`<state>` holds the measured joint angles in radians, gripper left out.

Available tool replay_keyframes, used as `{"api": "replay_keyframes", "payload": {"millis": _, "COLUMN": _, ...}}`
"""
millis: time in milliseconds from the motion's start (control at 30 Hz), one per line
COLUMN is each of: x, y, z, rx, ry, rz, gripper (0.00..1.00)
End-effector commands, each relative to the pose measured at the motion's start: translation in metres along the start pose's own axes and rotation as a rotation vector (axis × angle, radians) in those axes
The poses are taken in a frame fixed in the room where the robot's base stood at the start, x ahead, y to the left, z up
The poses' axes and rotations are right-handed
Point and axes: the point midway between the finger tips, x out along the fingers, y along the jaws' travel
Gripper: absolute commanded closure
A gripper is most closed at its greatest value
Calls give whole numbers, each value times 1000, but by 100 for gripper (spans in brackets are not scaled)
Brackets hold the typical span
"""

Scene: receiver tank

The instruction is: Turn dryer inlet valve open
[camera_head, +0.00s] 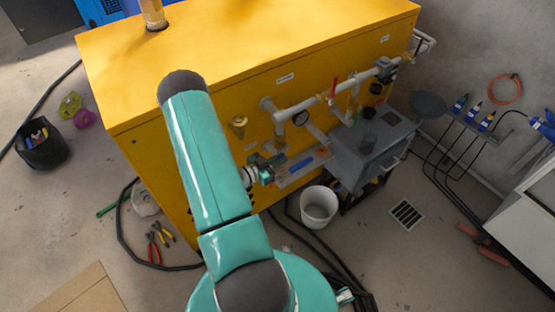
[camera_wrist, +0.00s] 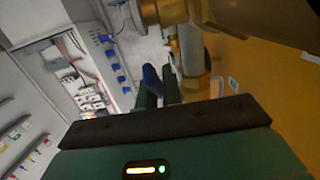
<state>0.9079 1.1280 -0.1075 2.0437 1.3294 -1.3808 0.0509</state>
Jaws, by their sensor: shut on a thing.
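My gripper (camera_head: 275,163) is at the front face of the yellow cabinet (camera_head: 250,60), low and left of the grey pipework. In the wrist view my gripper (camera_wrist: 158,88) has its dark green fingers closed around a blue lever-like handle (camera_wrist: 151,78). Brass-coloured pipe fittings (camera_wrist: 192,48) stand just beyond and to the right of the fingers. In the head view my arm and gripper cover the gripped handle, so its exact angle cannot be told. No label naming the valve can be read.
A grey pipe (camera_head: 300,108) with a gauge and a red handle (camera_head: 333,88) runs along the cabinet face. A grey box (camera_head: 370,145) stands right of my gripper. A white bucket (camera_head: 318,205) and dark hoses are on the floor below. Floor at right is partly clear.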

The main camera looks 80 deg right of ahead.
Motion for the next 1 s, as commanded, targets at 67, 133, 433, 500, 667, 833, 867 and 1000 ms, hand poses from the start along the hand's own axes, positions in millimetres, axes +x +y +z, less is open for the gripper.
{"api": "replay_keyframes", "payload": {"millis": 67, "x": 1, "y": -1, "z": 3, "rx": -3, "ry": 55, "rz": -6, "gripper": 100}}
{"api": "replay_keyframes", "payload": {"millis": 133, "x": 3, "y": -1, "z": 4, "rx": -3, "ry": 100, "rz": -5, "gripper": 100}}
{"api": "replay_keyframes", "payload": {"millis": 433, "x": 10, "y": 0, "z": 6, "rx": 0, "ry": 221, "rz": -2, "gripper": 100}}
{"api": "replay_keyframes", "payload": {"millis": 500, "x": 10, "y": -1, "z": 6, "rx": 1, "ry": 233, "rz": -2, "gripper": 100}}
{"api": "replay_keyframes", "payload": {"millis": 667, "x": 11, "y": -1, "z": 6, "rx": 1, "ry": 242, "rz": -3, "gripper": 100}}
{"api": "replay_keyframes", "payload": {"millis": 833, "x": 11, "y": -1, "z": 6, "rx": 1, "ry": 241, "rz": -3, "gripper": 100}}
{"api": "replay_keyframes", "payload": {"millis": 867, "x": 11, "y": -1, "z": 6, "rx": 1, "ry": 241, "rz": -3, "gripper": 100}}
{"api": "replay_keyframes", "payload": {"millis": 1000, "x": 11, "y": -1, "z": 6, "rx": 1, "ry": 240, "rz": -2, "gripper": 77}}
